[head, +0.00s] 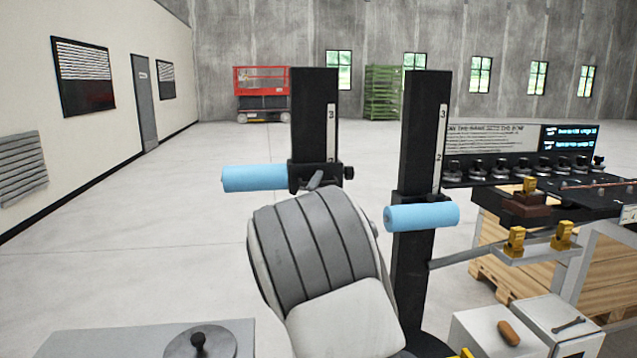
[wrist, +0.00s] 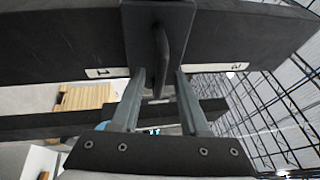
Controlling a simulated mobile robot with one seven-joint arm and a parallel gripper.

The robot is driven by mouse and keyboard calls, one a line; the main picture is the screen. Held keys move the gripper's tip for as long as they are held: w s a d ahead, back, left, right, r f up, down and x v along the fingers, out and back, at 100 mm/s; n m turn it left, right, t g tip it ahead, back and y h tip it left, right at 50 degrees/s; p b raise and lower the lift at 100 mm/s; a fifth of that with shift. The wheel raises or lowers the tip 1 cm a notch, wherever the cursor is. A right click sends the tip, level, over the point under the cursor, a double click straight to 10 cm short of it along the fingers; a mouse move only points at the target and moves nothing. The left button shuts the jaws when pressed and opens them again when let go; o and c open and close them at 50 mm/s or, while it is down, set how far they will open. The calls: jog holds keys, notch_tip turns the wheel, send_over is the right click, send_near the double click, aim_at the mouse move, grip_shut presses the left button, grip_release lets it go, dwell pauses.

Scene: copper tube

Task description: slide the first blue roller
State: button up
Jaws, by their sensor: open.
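Two blue rollers stick out from two upright black posts in the head view. The left roller (head: 255,177) is on a carriage (head: 314,176) on the left post (head: 315,115), beside the 2 mark. The right roller (head: 421,216) is lower, on the right post (head: 420,150). My gripper (wrist: 160,73) is open in the wrist view, its two fingers either side of a thin dark lever (wrist: 162,48) on a post's carriage. I cannot tell whether they touch it. In the head view my grey arm hides most of the gripper, close to the left carriage.
A bench (head: 590,190) with black knobs, a sign and brass-coloured clamps stands at the right over wooden pallets (head: 520,285). White boxes (head: 505,335) sit lower right. A grey surface with a round disc (head: 199,343) is lower left. The floor at left is clear.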

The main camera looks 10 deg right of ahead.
jog(key=shift+x, duration=0.8)
grip_shut()
dwell(1.0)
